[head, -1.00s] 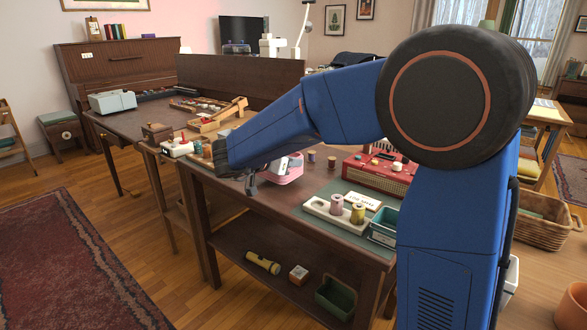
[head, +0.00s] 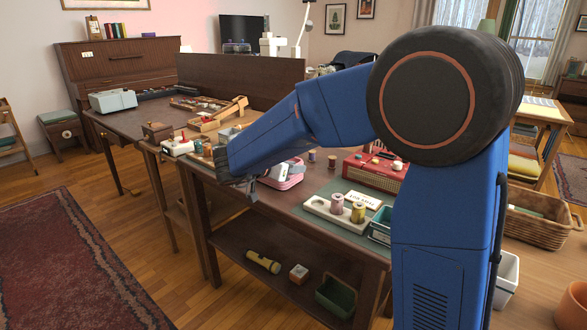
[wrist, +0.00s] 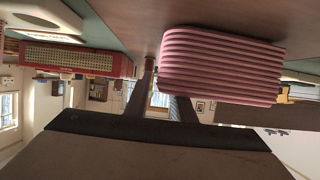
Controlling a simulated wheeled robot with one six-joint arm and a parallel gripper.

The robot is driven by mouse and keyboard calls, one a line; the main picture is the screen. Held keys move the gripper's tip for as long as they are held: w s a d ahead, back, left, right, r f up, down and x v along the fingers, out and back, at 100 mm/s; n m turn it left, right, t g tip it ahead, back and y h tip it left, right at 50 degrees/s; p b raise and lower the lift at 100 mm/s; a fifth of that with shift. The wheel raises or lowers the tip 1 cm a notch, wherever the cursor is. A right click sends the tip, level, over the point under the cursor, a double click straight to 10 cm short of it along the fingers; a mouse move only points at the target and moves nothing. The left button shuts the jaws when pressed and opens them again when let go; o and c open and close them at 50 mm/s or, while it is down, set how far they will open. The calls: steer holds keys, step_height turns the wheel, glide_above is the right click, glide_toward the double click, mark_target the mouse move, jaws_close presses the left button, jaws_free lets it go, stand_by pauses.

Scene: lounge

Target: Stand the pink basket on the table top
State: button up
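My gripper (head: 252,192) hangs near the table's front edge, just left of the basket. In the wrist view my two dark fingers (wrist: 160,102) are apart, with the room visible between them.
A red radio (head: 374,172), a white spool holder (head: 325,211) with spools, a small sign (head: 363,200) and a teal bin (head: 381,226) stand right of the basket. A shelf below holds a flashlight (head: 263,262) and a green bin (head: 336,297).

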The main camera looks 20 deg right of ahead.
steer(key=v, duration=1.2)
steer(key=w+d+r+n+t+y, duration=0.1)
steer(key=w+r+n+t+y, duration=0.1)
steer(key=r+t+y, duration=0.3)
steer(key=w+d+r+n+t+y, duration=0.1)
steer(key=w+r+n+t+y, duration=0.1)
steer(key=r+n+t+y, duration=0.3)
steer(key=s+f+n+g+y, duration=0.3)
steer(key=s+g+y, duration=0.15)
steer(key=s, duration=0.65)
steer(key=s+d+f+g+h, duration=0.1)
steer(key=s+d+f, duration=0.3)
steer(key=s, duration=0.5)
steer(key=s+d+f+g+h, duration=0.1)
steer(key=s+d+f+g, duration=0.3)
steer(key=s+f, duration=0.4)
steer(key=s+d+f+g+h, duration=0.1)
steer(key=s+d+f+g, duration=0.2)
steer(key=s, duration=0.7)
step_height(320, 180, down, 4)
steer(key=d, duration=0.2)
steer(key=shift+d+r+n+h, duration=0.2)
steer(key=shift+d+n+h, duration=0.15)
steer(key=shift+n, duration=0.05)
